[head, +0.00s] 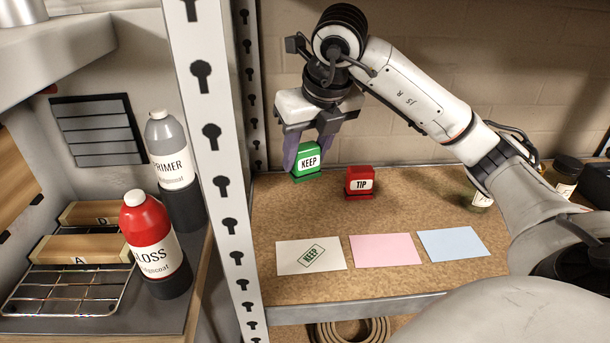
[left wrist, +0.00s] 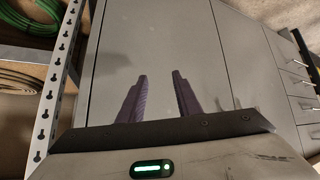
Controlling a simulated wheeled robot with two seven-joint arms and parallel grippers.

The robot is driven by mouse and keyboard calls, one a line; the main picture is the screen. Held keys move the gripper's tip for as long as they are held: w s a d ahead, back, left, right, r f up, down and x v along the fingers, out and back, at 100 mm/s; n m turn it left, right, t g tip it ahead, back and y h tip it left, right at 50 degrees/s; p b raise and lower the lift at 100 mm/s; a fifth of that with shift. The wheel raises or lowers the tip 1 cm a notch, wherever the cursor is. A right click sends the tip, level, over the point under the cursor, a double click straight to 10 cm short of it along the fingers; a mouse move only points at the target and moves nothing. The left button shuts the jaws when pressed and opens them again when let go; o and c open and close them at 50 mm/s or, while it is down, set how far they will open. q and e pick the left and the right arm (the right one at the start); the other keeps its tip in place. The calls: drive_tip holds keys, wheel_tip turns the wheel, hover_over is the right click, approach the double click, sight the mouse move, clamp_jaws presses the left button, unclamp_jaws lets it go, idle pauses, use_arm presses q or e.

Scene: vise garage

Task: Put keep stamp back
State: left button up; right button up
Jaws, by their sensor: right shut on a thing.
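The green KEEP stamp (head: 307,163) is between the fingers of my right gripper (head: 306,150) at the left side of the shelf board. My right gripper is shut on it. Its base is at or just above the board; I cannot tell if it touches. The red TIP stamp (head: 360,182) stands upright on the board to its right, apart from it. A white card (head: 290,262) with a green KEEP print lies in front. My left gripper (left wrist: 160,82) shows in the left wrist view with its two fingers apart and nothing between them, in front of grey cabinet panels.
A pink card (head: 385,249) and a blue card (head: 453,242) lie beside the white one. A perforated upright (head: 220,170) borders the board at left. Dark-lidded jars (head: 565,178) stand at right. Red gloss (head: 150,235) and primer (head: 170,155) bottles stand left of the upright.

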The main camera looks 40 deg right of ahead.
sight(305, 178)
wheel_tip(305, 178, down, 5)
drive_tip(key=shift+w+d+f, duration=0.1)
drive_tip(key=shift+f, duration=0.05)
idle(0.4)
drive_tip(key=shift+f, duration=0.2)
drive_tip(key=o, duration=0.9)
drive_tip(key=shift+c, duration=0.2)
